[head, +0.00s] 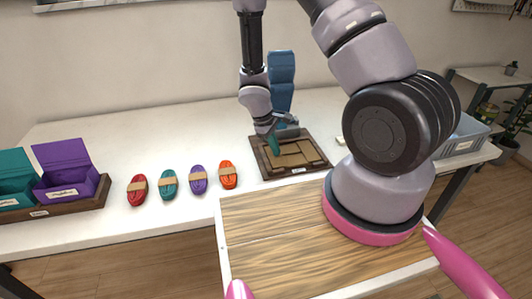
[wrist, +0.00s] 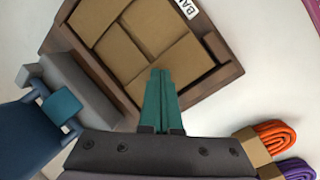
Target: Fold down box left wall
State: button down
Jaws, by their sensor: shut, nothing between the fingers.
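The box is tan cardboard panels (head: 298,158) in a dark brown wooden tray (head: 323,167) on the white table. In the wrist view its panels (wrist: 128,62) look flat or nearly so and meet along seams. I cannot tell for sure which panel is the left wall, or whether it lies fully flat. My gripper (head: 274,149) has green fingers, shut and empty, over the tray's left part. In the wrist view the shut fingertips (wrist: 160,72) overlap the panels near the tray's edge. Whether they touch the cardboard is unclear.
Red (head: 137,190), teal (head: 169,184), purple (head: 198,179) and orange (head: 228,174) cord bundles lie left of the tray. Open teal (head: 14,180) and purple (head: 66,173) boxes stand far left. A blue upright thing (head: 282,80) rises behind the tray. A grey bin (head: 462,138) is at right.

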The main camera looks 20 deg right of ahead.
notch_tip(320, 180, up, 8)
dwell(0.6)
jog(key=s+d+r+m+t+y, duration=0.15)
jog(key=r+m, duration=0.25)
jog(key=r, duration=0.8)
jog(key=s+d+r+m+t+y, duration=0.1)
jog(key=d+r+m, duration=0.15)
jog(key=r, duration=0.85)
jog(key=s+a+r+m+t+y, duration=0.1)
jog(key=s+r+m+t+y, duration=0.2)
jog(key=s+r, duration=0.9)
notch_tip(320, 180, up, 4)
jog(key=m+t, duration=0.1)
jog(key=m, duration=0.2)
jog(key=shift+s+a+t, duration=0.25)
jog(key=shift+s+t, duration=0.05)
jog(key=shift+t, duration=0.05)
